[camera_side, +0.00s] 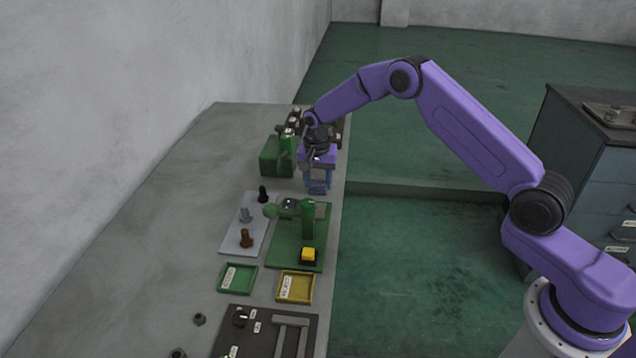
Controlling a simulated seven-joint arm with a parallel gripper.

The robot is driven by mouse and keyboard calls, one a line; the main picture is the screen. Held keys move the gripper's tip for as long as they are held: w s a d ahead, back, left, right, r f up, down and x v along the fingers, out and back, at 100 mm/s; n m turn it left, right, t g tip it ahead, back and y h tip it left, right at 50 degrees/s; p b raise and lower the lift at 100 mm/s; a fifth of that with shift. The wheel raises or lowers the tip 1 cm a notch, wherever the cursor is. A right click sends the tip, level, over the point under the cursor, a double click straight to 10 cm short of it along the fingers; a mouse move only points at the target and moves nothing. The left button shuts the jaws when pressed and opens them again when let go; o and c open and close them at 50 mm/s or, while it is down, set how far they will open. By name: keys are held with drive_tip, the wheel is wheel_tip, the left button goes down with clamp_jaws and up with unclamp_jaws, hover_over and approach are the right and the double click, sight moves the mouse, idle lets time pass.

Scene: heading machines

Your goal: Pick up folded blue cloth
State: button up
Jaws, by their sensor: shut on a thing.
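My gripper (318,184) is at the end of my purple arm, over the far right part of the grey bench. The fingers hide most of the cloth. I cannot tell whether the cloth still touches the bench top.
A green machine (277,157) stands left of my gripper. Nearer are a green-based press (307,222) with a yellow block, a pale plate (246,223) with bolts, a green tray (237,279), a yellow tray (296,287) and a dark panel (262,335). The bench's left side is clear.

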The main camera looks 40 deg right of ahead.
drive_tip(key=shift+r, duration=0.55)
drive_tip(key=s+r, duration=1.1)
drive_tip(key=s, duration=0.3)
drive_tip(key=shift+d+r, duration=0.35)
drive_tip(key=shift+r, duration=0.05)
